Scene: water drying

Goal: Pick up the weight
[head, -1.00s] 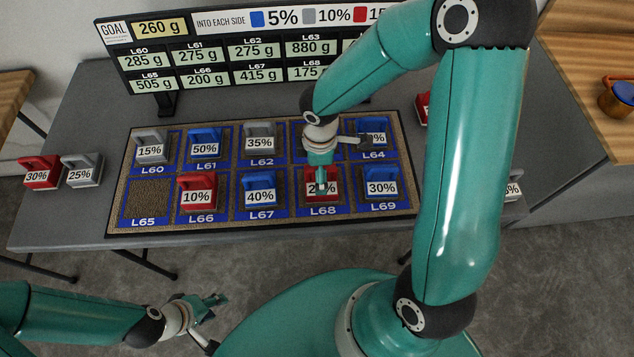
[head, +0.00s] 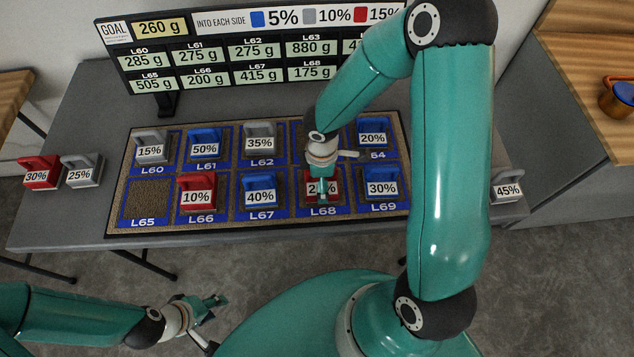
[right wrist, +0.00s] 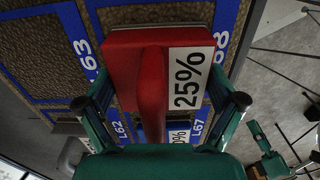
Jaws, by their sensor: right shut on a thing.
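A red weight labelled 25% (right wrist: 187,83) fills the middle of the right wrist view. My right gripper (right wrist: 165,110) is shut on its handle, one finger on each side. In the head view the same weight (head: 333,187) is at slot L68 of the mat, its label partly hidden by the gripper (head: 323,190). I cannot tell whether its base still touches the mat. My left gripper (head: 211,318) is open and empty at lower left, off the table and away from the weights.
The mat (head: 112,222) holds several blue, grey and red weights; slot L65 (head: 148,200) is empty. Red 30% (head: 40,174) and grey 25% (head: 80,172) weights sit to its left, a 45% weight (head: 507,190) to its right. A display (head: 222,75) stands behind, reading goal 260 g.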

